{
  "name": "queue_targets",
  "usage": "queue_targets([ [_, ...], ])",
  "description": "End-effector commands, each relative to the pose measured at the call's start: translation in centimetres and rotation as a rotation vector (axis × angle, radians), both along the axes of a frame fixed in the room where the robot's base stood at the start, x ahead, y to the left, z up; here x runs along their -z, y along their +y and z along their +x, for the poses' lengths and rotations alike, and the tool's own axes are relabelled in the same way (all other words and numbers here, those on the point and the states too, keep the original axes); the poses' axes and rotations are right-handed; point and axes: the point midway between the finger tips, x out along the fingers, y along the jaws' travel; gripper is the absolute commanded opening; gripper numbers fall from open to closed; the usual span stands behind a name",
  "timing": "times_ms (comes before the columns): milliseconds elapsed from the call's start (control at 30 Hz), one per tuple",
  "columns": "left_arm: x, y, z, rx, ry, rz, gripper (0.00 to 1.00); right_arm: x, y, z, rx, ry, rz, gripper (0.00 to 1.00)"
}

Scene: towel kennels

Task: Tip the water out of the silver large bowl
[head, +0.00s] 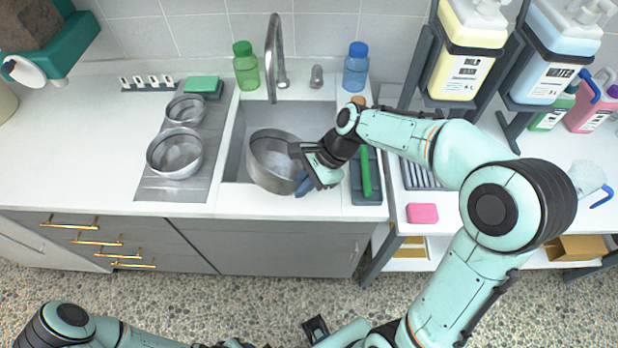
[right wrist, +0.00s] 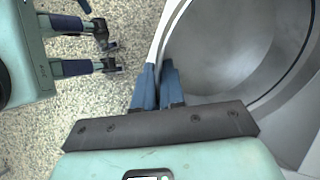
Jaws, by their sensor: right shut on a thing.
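The silver large bowl (head: 268,165) is at the sink in the head view, its near side overlapping the basin's front edge. My right gripper (head: 303,184) is shut on its near right rim. In the right wrist view the blue fingers (right wrist: 158,88) pinch the wall of the bowl (right wrist: 215,60), and its grey inside shows. I cannot make out a water level. The bowl looks at most slightly tilted. My left gripper (right wrist: 106,47) shows in the right wrist view, fingers apart and empty, over the floor, away from the bowl.
The sink (head: 233,150) has a tall tap (head: 275,55) behind the bowl. Two smaller silver bowls (head: 175,153) (head: 184,110) stand on the drainer to the left. A green bottle (head: 245,68) and a blue bottle (head: 355,68) flank the tap. A pink sponge (head: 422,213) lies at right.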

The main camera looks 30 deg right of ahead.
Motion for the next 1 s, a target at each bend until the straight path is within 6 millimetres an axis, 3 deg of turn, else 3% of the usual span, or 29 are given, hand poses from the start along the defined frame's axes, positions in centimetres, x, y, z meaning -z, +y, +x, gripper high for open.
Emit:
queue_targets([
  [33, -1.3, 0.0, 0.8, 0.000, -0.010, 0.000, 0.43, -0.7, 0.1, 0.2, -0.004, -0.019, -0.056, 0.00],
  [100, -2.0, 0.0, 1.3, 0.000, -0.017, 0.000, 0.43, -0.5, 0.1, 0.2, -0.003, -0.034, -0.131, 0.00],
  [300, -3.0, 0.0, 2.0, 0.000, -0.024, 0.001, 0.43, 0.1, 0.2, 0.2, -0.004, -0.081, -0.302, 0.00],
  [633, -0.3, 0.0, 0.2, 0.000, -0.003, 0.000, 0.43, 1.5, 0.3, 0.0, -0.004, -0.117, -0.486, 0.00],
  [1000, 0.1, 0.0, 0.0, 0.000, -0.001, 0.000, 0.43, 1.2, 0.2, 0.1, 0.004, -0.130, -0.530, 0.00],
])
